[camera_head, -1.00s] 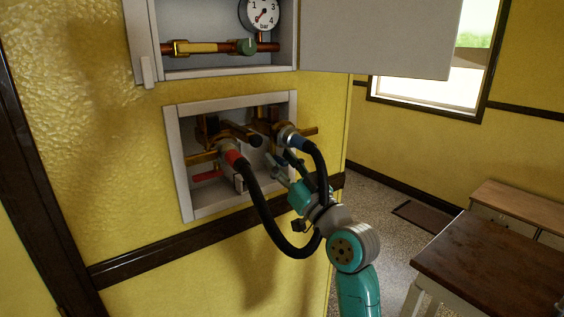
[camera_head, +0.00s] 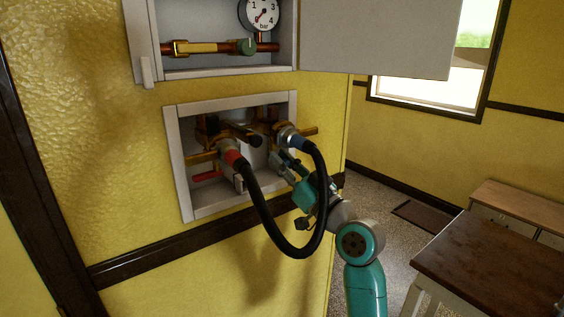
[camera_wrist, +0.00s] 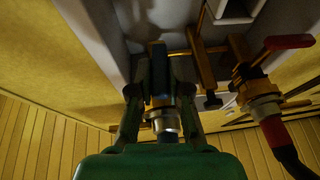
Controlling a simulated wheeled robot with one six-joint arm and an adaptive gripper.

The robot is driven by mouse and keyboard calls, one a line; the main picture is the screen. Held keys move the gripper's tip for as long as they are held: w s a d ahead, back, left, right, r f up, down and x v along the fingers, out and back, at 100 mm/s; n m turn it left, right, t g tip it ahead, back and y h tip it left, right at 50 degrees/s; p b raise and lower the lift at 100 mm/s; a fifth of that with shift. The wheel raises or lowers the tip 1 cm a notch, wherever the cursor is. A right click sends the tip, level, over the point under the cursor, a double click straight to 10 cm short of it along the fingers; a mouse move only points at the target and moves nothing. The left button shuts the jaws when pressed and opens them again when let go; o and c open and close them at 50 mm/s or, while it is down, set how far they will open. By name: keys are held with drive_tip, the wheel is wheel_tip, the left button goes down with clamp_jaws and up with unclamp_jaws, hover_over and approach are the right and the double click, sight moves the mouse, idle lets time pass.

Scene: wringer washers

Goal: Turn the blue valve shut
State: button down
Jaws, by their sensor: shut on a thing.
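The blue valve's lever shows as a dark blue strip (camera_wrist: 160,82) between my gripper's two fingers in the wrist view. My gripper (camera_wrist: 160,98) is shut on it, one finger on each side. In the head view my gripper (camera_head: 281,163) reaches into the right part of the recessed wall box (camera_head: 173,150), below the blue-collared hose fitting (camera_head: 296,142). The lever is mostly hidden there by my gripper and the hose. The brass tap behind the fitting lies partly in shadow.
A red lever (camera_head: 207,176) and a red-collared hose fitting (camera_head: 232,157) are at the box's left. A black hose (camera_head: 266,226) loops down close to my arm. An upper cabinet (camera_head: 215,71) holds a gauge (camera_head: 262,15). A wooden table (camera_head: 500,265) stands right.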

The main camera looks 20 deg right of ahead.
drive_tip(key=n+g+y, duration=0.2)
drive_tip(key=y, duration=0.1)
drive_tip(key=d+n+g+y, duration=0.1)
drive_tip(key=y, duration=0.1)
drive_tip(key=shift+w, duration=0.35)
drive_tip(key=shift+w+d+n+g+y, duration=0.2)
drive_tip(key=shift+w+n+g+y, duration=0.25)
drive_tip(key=shift+n+g+y, duration=1.95)
drive_tip(key=shift+w+d+n+g+y, duration=0.3)
drive_tip(key=shift+n+g, duration=0.9)
drive_tip(key=shift+g, duration=2.65)
drive_tip(key=shift+w+d+n+g+y, duration=0.1)
drive_tip(key=shift+w+n+g+y, duration=0.45)
drive_tip(key=shift+n+g+y, duration=1.85)
drive_tip(key=shift+m+g+h, duration=0.5)
drive_tip(key=shift+g+h, duration=0.45)
drive_tip(key=shift+h, duration=0.05)
drive_tip(key=c, duration=1.1)
unclamp_jaws()
drive_tip(key=shift+a, duration=0.1)
drive_tip(key=shift+t, duration=0.4)
